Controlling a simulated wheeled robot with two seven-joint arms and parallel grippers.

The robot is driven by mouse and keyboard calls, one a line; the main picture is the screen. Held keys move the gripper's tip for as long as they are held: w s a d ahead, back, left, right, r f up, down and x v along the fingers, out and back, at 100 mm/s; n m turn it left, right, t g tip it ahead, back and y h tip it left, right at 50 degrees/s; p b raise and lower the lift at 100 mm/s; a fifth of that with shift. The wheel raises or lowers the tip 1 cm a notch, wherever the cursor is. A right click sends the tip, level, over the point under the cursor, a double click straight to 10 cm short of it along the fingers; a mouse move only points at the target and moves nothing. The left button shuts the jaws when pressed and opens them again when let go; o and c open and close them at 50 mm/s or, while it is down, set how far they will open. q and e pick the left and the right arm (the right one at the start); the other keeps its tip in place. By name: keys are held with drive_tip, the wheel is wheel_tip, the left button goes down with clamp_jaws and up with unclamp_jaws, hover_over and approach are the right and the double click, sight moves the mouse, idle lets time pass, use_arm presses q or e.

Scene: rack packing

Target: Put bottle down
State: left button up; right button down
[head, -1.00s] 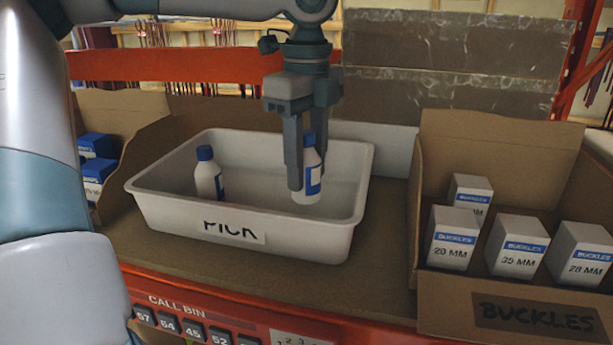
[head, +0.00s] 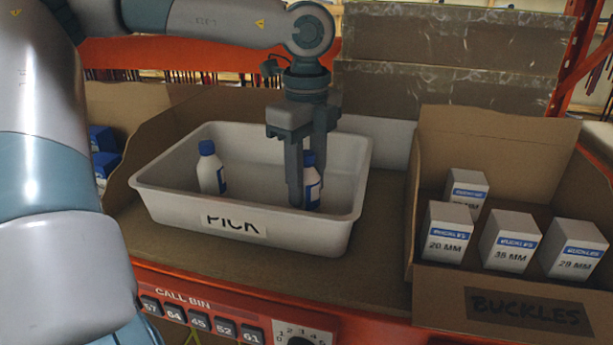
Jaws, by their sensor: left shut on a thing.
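My left gripper (head: 303,204) reaches down into the white bin (head: 290,232) labelled PICK. It is shut on a white bottle with a blue cap and blue label (head: 313,190), which is upright in the right half of the bin. The bin's front wall hides the bottle's base, so I cannot tell if it touches the floor. A second blue-capped white bottle (head: 208,175) stands upright in the left half of the bin, apart from the gripper. My right gripper is not in view.
A cardboard box marked BUCKLES (head: 500,298) stands at the right with several small white boxes. Another cardboard box (head: 150,140) with blue-and-white boxes (head: 104,165) is at the left. The bin floor between the bottles is clear. An orange shelf edge (head: 250,290) runs along the front.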

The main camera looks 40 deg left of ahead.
use_arm(q)
drive_tip(key=shift+f, duration=0.1)
drive_tip(key=o, duration=1.1)
drive_tip(key=shift+r, duration=0.45)
wheel_tip(320, 180, up, 10)
drive_tip(key=b, duration=0.4)
drive_tip(key=shift+r, duration=0.7)
